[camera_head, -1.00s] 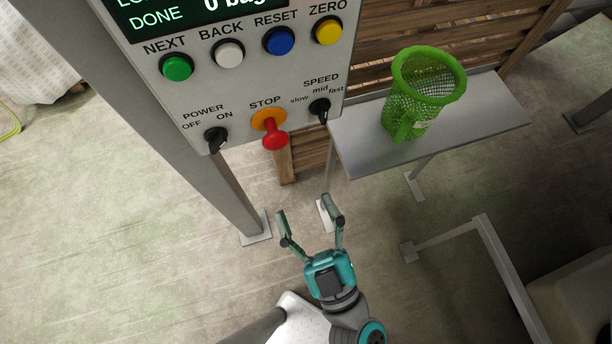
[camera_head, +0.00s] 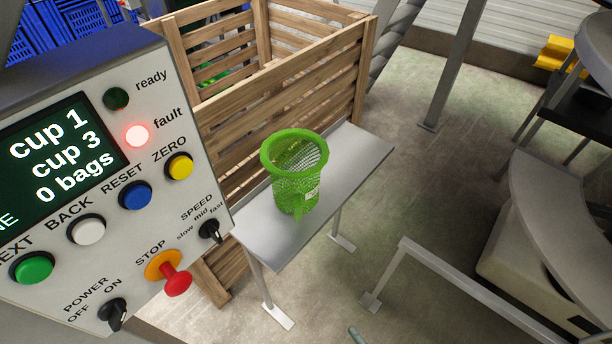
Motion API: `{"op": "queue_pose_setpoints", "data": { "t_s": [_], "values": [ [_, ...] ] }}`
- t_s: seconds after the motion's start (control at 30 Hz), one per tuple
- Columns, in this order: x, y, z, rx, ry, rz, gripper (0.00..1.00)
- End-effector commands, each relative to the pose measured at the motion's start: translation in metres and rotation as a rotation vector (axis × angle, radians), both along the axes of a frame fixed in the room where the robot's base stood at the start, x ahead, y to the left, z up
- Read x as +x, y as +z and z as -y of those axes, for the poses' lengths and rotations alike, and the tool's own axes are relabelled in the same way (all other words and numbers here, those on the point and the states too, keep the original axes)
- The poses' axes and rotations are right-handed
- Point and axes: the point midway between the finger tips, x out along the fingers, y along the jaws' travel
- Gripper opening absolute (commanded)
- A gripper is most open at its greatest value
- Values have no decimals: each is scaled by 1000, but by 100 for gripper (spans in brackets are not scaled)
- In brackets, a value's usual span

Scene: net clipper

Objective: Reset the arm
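Only a small grey-green tip, which looks like one finger of my gripper (camera_head: 355,334), shows at the bottom edge; the rest of my gripper and arm is out of view. Whether it is open or shut cannot be seen. It is below and to the right of the control panel (camera_head: 60,225), apart from it. The panel has a blue RESET button (camera_head: 135,195), a yellow ZERO button (camera_head: 180,166), a red STOP knob (camera_head: 176,280) and a POWER switch (camera_head: 113,313). The red fault lamp (camera_head: 137,134) is lit; the ready lamp (camera_head: 116,98) is dark.
A green mesh basket (camera_head: 295,175) stands on a grey shelf (camera_head: 355,158) beside the panel. A wooden slatted crate (camera_head: 230,95) is behind it. A metal frame (camera_head: 470,275) and machinery (camera_head: 560,240) are on the right. Open floor (camera_head: 425,180) lies between.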

Motion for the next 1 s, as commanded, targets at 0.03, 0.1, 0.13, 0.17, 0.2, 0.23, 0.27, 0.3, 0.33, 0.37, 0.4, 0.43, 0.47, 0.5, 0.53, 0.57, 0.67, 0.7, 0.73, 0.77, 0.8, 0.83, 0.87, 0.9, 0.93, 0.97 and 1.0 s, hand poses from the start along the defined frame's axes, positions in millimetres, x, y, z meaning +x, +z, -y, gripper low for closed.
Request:
{"op": "queue_pose_setpoints", "data": {
  "t_s": [0.03,0.1,0.13,0.17,0.2,0.23,0.27,0.3,0.33,0.37,0.4,0.43,0.47,0.5,0.53,0.57,0.67,0.7,0.73,0.77,0.8,0.83,0.87,0.9,0.93,0.97,1.0],
  "values": [
    [-6,-7,17,-11,-53,-31,69],
    [-14,-13,37,-14,-122,-68,69],
    [-18,-15,45,-14,-153,-81,69],
    [-22,-17,53,-15,-180,-93,69],
    [-28,-19,64,-15,-218,-109,69],
    [-32,-20,71,-13,-246,-119,69],
    [-37,-21,78,-11,-272,-130,69],
    [-44,-21,87,-10,-306,-141,69],
    [-49,-21,93,-6,-331,-149,69],
    [-54,-21,98,-2,-354,-156,69],
    [-62,-20,105,3,-385,-164,69],
    [-67,-20,109,7,-405,-171,69],
    [-72,-19,113,10,-424,-176,69],
    [-79,-17,118,18,-447,-183,69],
    [-84,-16,120,22,-461,-187,69],
    [-89,-16,122,28,-475,-192,69],
    [-101,-12,126,43,-506,-203,69],
    [-105,-11,127,48,-516,-207,69],
    [-107,-11,128,52,-520,-209,69],
    [-108,-10,128,54,-523,-211,69],
    [-110,-10,128,56,-527,-213,69],
    [-111,-9,128,59,-529,-215,69],
    [-112,-9,128,60,-530,-215,69],
    [-113,-9,128,61,-531,-215,69],
    [-113,-9,128,62,-531,-216,69],
    [-113,-9,128,63,-531,-216,69],
    [-113,-9,128,63,-531,-215,69]
  ]
}}
